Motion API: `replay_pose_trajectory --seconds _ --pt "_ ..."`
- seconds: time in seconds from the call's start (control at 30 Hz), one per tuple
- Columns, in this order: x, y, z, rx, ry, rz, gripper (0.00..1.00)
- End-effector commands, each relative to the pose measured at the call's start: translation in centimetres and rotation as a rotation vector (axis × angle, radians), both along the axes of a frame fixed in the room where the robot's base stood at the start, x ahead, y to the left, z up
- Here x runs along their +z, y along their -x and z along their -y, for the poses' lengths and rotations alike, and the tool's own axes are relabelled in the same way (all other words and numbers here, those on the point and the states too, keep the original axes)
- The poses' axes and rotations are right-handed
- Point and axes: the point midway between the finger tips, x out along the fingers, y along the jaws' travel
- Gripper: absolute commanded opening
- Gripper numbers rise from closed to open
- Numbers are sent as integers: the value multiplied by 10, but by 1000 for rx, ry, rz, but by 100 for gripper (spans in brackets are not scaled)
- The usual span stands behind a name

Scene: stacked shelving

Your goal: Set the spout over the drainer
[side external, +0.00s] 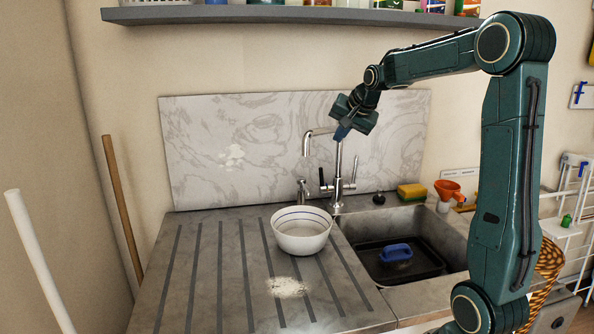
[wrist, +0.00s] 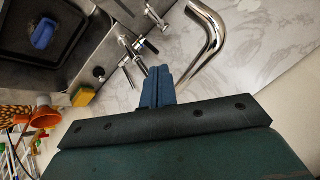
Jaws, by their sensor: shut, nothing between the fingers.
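The chrome tap's spout (side external: 318,132) rises from its column and points left, its downturned tip on the drainer side of the picture. In the wrist view the curved spout (wrist: 215,45) runs just right of my fingers. My gripper (side external: 342,132) is shut and empty, close to the top of the tap column; its blue fingers (wrist: 158,85) are together in the wrist view. I cannot tell whether they touch the spout. The grooved grey drainer (side external: 205,270) lies left of the sink (side external: 425,230).
A white bowl (side external: 302,236) stands on the drainer near the sink, behind a pale powdery patch (side external: 287,288). A blue item (side external: 396,253) lies in the black sink tray. A yellow sponge (side external: 411,191) and orange funnel (side external: 447,189) are behind right. A shelf (side external: 250,15) hangs above.

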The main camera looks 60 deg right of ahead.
Motion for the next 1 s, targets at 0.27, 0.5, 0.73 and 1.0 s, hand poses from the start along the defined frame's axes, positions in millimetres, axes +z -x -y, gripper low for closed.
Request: replay_pose_trajectory --seconds 0.27,0.5,0.73,1.0 --pt "41 23 -21 1 5 6 0" --pt "65 38 -34 3 4 5 0" --pt "73 44 -39 1 2 4 0" --pt "73 44 -48 25 9 -4 0"
